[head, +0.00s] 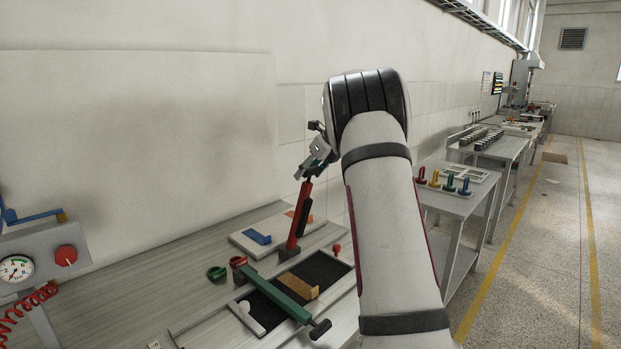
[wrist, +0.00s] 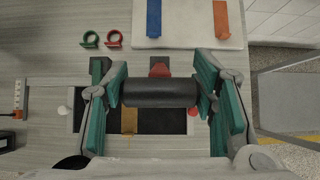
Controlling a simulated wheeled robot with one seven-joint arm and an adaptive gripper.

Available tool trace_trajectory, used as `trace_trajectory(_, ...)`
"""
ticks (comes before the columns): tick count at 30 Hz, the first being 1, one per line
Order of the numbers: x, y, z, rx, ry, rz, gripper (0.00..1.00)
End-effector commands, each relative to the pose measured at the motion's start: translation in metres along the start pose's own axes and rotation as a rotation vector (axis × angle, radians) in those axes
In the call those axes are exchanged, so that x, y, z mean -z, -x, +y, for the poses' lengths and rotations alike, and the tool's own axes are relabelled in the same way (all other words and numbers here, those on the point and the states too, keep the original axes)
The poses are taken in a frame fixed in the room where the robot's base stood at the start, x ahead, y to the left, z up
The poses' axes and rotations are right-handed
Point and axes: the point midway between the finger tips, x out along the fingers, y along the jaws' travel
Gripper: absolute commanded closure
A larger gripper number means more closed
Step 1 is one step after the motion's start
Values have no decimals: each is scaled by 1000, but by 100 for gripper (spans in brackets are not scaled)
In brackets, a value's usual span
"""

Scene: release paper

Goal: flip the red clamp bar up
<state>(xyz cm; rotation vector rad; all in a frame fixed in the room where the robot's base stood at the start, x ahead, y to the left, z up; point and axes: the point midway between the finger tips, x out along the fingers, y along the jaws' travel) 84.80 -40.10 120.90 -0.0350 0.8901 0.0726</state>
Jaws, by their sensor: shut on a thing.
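The red clamp bar (head: 297,221) stands nearly upright, leaning slightly right, on its dark pivot block at the back of the fixture in the head view. My gripper (head: 312,168) is at its upper end. In the wrist view my gripper (wrist: 161,95) is shut on the bar's black handle (wrist: 160,93), which lies crosswise between the teal fingers. A red part of the bar (wrist: 160,70) shows just behind the handle. In the head view my gripper and wrist hide part of the bar's top.
A green bar (head: 281,294) lies across the fixture's dark bed. Red and green rings (wrist: 113,39) lie behind it. A white board (wrist: 187,25) with blue and orange pieces is at the back. A gauge box (head: 40,262) stands left. Bare bench lies left of the fixture.

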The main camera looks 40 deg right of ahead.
Motion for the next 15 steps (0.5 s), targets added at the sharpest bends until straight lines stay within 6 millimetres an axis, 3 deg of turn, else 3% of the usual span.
trace_trajectory(15,-9,-2,3,0,3,-13,98)
